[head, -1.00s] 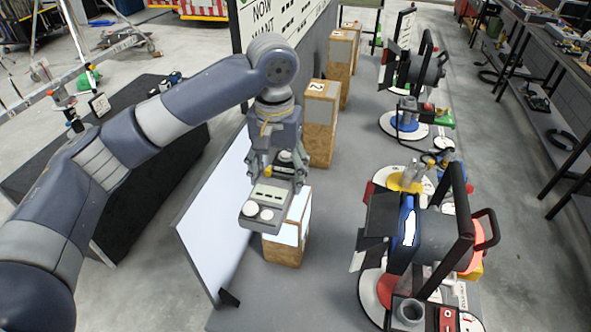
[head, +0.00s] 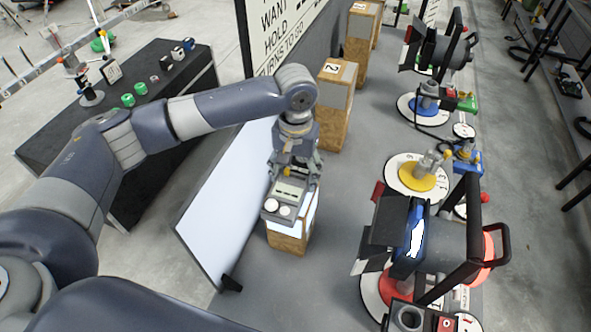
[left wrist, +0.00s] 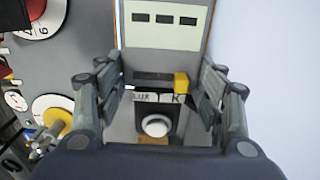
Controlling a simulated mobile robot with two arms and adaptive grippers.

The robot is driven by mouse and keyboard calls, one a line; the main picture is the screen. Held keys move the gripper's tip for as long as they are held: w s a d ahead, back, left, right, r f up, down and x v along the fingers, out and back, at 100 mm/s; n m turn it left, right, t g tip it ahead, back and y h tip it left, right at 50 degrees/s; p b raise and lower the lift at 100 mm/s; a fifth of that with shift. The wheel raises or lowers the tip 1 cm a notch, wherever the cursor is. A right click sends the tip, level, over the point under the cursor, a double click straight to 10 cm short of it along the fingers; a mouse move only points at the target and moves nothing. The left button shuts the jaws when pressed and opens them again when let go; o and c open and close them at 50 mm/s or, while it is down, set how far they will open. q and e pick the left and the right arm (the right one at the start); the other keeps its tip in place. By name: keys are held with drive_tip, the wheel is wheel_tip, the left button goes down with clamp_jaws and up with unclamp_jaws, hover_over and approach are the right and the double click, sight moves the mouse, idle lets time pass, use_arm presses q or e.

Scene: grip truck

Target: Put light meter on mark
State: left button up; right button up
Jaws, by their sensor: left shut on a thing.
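The light meter is a grey box (head: 287,190) with a pale display and two white discs, seen in the head view. My left gripper (head: 292,168) is shut on it from above. In the left wrist view the fingers (left wrist: 162,95) flank the meter (left wrist: 155,98), which shows a LUX label, a yellow part and a white dome. The meter overlaps the top of the nearest wooden block (head: 287,243); I cannot tell whether it touches. No mark shows clearly on that block, whose top is largely hidden. My right gripper is out of view.
A white upright panel (head: 225,200) stands close left of the block. A lamp with dark flaps (head: 432,240) stands to the right. Another block marked 2 (head: 338,75) is behind. A dark table (head: 110,115) holds small items on the left. Grey bench top is clear between block and lamp.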

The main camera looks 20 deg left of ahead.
use_arm(q)
drive_tip(key=shift+f, duration=0.25)
drive_tip(key=o, duration=1.3)
drive_tip(key=shift+f, duration=0.15)
drive_tip(key=shift+s, duration=0.1)
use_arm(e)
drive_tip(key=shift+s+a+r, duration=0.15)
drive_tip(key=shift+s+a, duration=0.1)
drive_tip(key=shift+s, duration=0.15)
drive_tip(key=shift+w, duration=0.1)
